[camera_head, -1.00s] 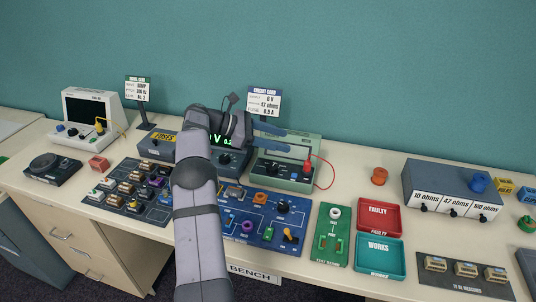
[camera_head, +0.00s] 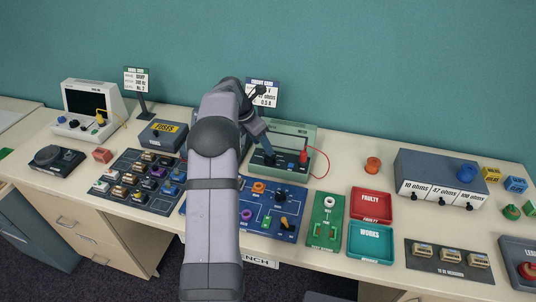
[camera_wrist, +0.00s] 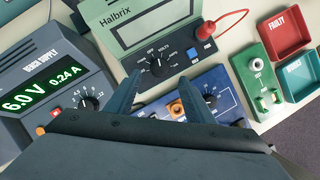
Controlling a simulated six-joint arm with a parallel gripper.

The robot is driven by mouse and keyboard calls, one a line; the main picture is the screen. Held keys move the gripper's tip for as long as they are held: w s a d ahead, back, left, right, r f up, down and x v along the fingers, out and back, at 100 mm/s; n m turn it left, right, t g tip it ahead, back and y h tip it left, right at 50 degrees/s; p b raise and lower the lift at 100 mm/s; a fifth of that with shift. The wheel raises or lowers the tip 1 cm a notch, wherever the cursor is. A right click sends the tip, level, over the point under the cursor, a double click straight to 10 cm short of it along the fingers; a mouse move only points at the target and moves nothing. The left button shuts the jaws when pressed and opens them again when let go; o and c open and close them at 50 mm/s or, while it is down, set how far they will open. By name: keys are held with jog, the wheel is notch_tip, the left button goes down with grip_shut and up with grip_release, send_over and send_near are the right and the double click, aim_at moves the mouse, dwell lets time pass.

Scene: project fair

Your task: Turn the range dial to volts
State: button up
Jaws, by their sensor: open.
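The green Halbrix meter (camera_head: 296,134) stands at the back of the bench, right of my arm. In the wrist view its range dial (camera_wrist: 158,66) is a round black knob below a screen (camera_wrist: 148,18), with printed labels around it, OFF and VOLTS among them. I cannot tell surely which label its pointer faces. My gripper (camera_wrist: 159,80) is open, its two fingers spread to the left and right just below the dial in that view. In the head view my gripper (camera_head: 268,150) points down at the meter's front, and its fingers partly hide the dial area.
A red plug with a red lead (camera_wrist: 206,29) sits right of the dial. The bench supply (camera_wrist: 45,85) stands close on the left, reading 6.0 V and 0.24 A. A blue circuit board (camera_head: 275,213) lies in front of the meter. Red (camera_head: 389,206) and teal (camera_head: 390,239) trays lie to the right.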

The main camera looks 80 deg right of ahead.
aim_at(268, 157)
jog(key=shift+p+x, duration=1.35)
jog(key=shift+x, duration=2.3)
jog(key=shift+s, duration=0.1)
jog(key=c, duration=1)
